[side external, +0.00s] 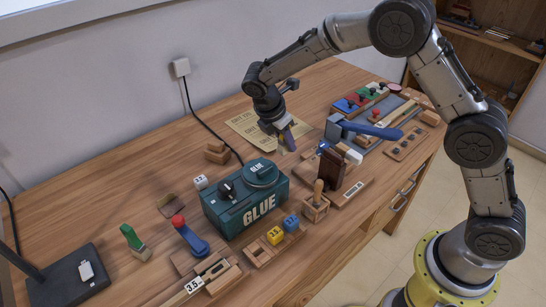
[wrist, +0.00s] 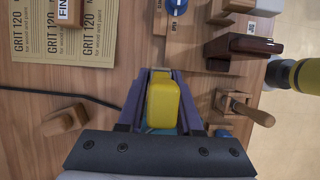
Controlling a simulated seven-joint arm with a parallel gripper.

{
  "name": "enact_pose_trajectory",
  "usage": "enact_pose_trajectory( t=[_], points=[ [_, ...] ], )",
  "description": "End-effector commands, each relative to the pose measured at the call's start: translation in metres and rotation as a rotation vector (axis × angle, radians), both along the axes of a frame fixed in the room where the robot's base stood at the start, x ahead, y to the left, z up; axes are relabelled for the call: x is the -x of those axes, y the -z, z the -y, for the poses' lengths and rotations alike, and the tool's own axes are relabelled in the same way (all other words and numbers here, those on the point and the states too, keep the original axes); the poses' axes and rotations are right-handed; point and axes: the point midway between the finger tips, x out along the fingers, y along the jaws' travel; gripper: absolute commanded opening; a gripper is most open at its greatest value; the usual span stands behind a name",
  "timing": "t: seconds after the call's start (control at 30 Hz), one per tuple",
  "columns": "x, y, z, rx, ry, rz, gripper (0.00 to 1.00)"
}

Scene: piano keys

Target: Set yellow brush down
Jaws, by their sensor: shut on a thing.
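My gripper (side external: 284,138) is above the wooden bench, between the sandpaper sheets and the dark brown block. In the wrist view my gripper (wrist: 163,100) has its purple fingers shut on the yellow brush (wrist: 163,103), which shows as a rounded yellow body between them. In the side view only a small bit of yellow shows at the fingers. The brush's lower end and bristles are hidden, and I cannot tell whether it touches the bench (side external: 130,185).
Tan sandpaper sheets (wrist: 95,30) lie left of the gripper, with a black cord (wrist: 75,95) nearby. The green glue box (side external: 245,205), a small wooden block (side external: 217,153), the dark brown block (side external: 333,168) and a blue-handled hammer (side external: 365,128) stand around. Some bare bench lies near the gripper.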

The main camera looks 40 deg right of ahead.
Motion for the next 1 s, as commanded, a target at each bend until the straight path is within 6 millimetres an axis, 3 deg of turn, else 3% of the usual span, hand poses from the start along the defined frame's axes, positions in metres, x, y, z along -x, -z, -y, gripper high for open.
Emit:
enact_pose_trajectory(
  t=[0.1, 0.33, 0.57, 0.8, 1.0],
  points=[
    [-0.017, 0.025, -0.001, 0.001, 0.001, -0.006, 0.0],
    [-0.039, 0.048, -0.003, 0.0, 0.001, -0.001, 0.0],
    [-0.047, 0.059, -0.004, 0.0, 0.001, -0.002, 0.0],
    [-0.046, 0.088, -0.003, 0.001, 0.0, -0.002, 0.0],
    [-0.046, 0.088, -0.004, 0.0, 0.0, -0.001, 0.0]
  ],
)
